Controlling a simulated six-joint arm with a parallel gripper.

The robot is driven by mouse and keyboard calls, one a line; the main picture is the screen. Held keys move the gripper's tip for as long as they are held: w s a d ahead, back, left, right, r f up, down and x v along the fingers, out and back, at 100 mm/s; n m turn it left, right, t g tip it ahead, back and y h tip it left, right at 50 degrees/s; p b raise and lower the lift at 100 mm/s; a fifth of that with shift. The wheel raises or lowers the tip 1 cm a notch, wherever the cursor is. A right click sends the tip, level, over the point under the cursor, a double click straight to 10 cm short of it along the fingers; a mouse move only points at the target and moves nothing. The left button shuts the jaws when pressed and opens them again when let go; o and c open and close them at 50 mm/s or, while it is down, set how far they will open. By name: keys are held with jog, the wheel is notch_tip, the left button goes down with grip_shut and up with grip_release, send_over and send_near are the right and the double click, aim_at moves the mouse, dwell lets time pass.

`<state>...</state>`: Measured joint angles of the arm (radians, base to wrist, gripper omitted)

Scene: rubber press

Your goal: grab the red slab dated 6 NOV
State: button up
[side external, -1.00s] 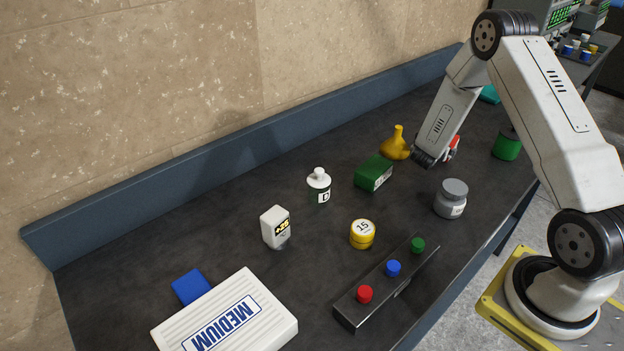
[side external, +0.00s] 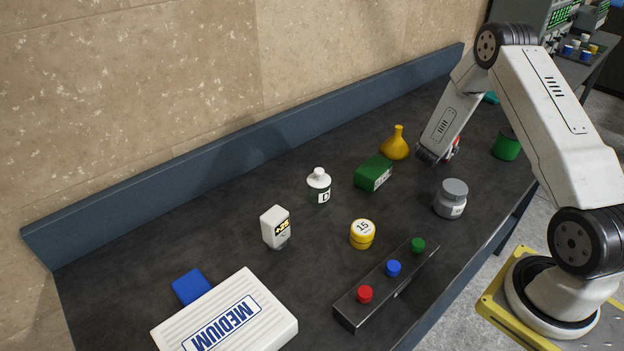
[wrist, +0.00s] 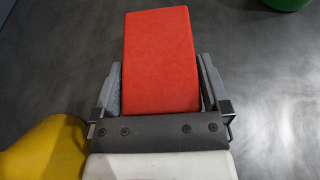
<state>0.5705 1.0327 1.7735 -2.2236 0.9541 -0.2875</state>
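The red slab (wrist: 160,60) lies between the two fingers of my gripper (wrist: 160,88) in the wrist view. The fingers stand along its left and right sides, very close, with a thin dark gap at the right one. The gripper looks open around the slab. No date shows on the slab's visible face. In the side view my gripper (side external: 436,155) is low at the bench, and only a small bit of the red slab (side external: 456,143) shows behind it.
A yellow flask (side external: 396,146) stands close left of my gripper; a green box (side external: 374,173) is nearby. A grey jar (side external: 450,198) stands in front and a green can (side external: 507,145) to the right. Bare bench lies between them.

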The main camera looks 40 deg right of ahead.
jog(key=c, duration=1.1)
jog(key=shift+r, duration=0.25)
jog(key=shift+w+r, duration=0.1)
jog(key=shift+r, duration=0.7)
jog(key=s+a+r, duration=0.8)
jog(key=s+r, duration=0.3)
jog(key=shift+a, duration=0.3)
jog(key=shift+s, duration=0.1)
